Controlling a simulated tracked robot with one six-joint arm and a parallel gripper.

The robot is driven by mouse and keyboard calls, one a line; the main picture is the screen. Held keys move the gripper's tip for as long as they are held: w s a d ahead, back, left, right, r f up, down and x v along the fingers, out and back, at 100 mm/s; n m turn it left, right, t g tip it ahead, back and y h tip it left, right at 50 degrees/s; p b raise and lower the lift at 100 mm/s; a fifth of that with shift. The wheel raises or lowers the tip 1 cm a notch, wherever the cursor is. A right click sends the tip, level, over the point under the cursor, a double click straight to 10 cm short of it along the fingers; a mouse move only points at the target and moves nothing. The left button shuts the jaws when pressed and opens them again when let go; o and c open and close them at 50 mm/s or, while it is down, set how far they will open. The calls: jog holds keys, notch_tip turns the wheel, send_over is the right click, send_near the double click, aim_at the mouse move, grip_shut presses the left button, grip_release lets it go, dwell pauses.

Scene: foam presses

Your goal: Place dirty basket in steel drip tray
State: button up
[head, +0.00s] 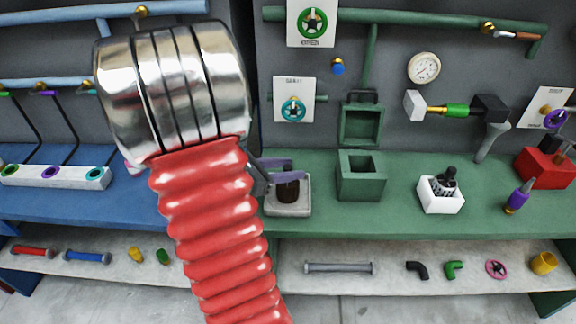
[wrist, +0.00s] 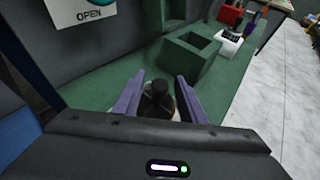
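A dark brown basket (head: 288,190) with a black knob stands in the grey steel drip tray (head: 287,209), at the left end of the green bench. In the wrist view the dark basket (wrist: 157,105) is between the two purple fingers of my gripper (wrist: 159,80). A gap shows between the basket and the right finger, so the fingers look open around it, not closed on it. In the head view my gripper (head: 280,170) is at the basket's top, partly hidden by my arm.
An open green box (head: 361,182) stands right of the tray. Further right, a white tray (head: 441,204) holds a speckled basket with a black knob (head: 446,182). A purple tool (head: 518,197) and a red block (head: 546,168) are at the right.

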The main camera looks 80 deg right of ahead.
jog(key=v, duration=1.2)
jog(key=shift+s+r, duration=0.1)
dwell(0.7)
jog(key=w+a+r+m+t+y, duration=0.2)
jog(key=w+a+m+t+y, duration=0.1)
jog(key=a, duration=0.9)
jog(key=w+a+r+m+t+y, duration=0.2)
jog(key=w+a+t, duration=0.3)
jog(key=a, duration=0.8)
jog(key=w+a+r+m+t+y, duration=0.2)
jog(key=w+a+m+t+y, duration=0.2)
jog(key=a, duration=0.8)
jog(key=t+y, duration=0.1)
jog(key=t, duration=0.1)
jog(key=shift+a+m+t, duration=0.3)
jog(key=shift+a+m, duration=0.05)
jog(key=shift+m, duration=0.05)
